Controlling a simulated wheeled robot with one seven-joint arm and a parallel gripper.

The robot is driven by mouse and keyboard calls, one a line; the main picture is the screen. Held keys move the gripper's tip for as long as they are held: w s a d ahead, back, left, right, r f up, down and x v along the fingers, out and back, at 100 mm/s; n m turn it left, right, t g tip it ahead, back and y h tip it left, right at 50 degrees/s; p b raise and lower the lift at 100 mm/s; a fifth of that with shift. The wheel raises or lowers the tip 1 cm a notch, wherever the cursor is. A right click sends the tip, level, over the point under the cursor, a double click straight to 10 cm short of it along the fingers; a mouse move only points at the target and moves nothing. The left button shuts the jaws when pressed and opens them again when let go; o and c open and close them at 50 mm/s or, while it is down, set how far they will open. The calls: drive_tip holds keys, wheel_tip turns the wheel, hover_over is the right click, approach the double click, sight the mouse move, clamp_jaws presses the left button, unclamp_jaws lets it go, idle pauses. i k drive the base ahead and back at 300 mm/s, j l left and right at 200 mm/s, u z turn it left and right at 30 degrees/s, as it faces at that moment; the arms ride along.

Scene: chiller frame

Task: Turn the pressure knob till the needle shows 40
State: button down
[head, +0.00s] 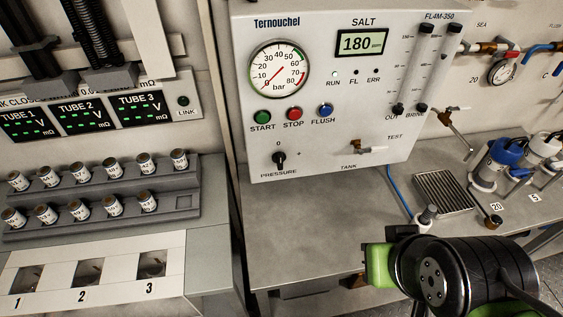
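The pressure knob (279,159) is a small black knob low on the left of the white panel, with a "0" above it and the label PRESSURE below. Its pointer seems to be roughly upright, near the "0". The round bar gauge (279,69) is above it, with a scale from 0 to 80 and a red band at the high end. Its thin red needle slants to the lower left, near the 0 end. Nothing touches the knob. My black and green arm shows at the lower right, but my gripper's fingers cannot be made out.
Green START (262,117), red STOP (294,114) and blue FLUSH (326,110) buttons sit between gauge and knob. A TEST tap (368,148) sticks out to the right. The grey bench (300,225) below the knob is clear. A tube rack (100,195) stands left.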

sight(279, 157)
drive_tip(key=k+j, duration=0.1)
drive_tip(key=j, duration=0.8)
drive_tip(key=k+j, duration=0.15)
drive_tip(key=j, duration=0.3)
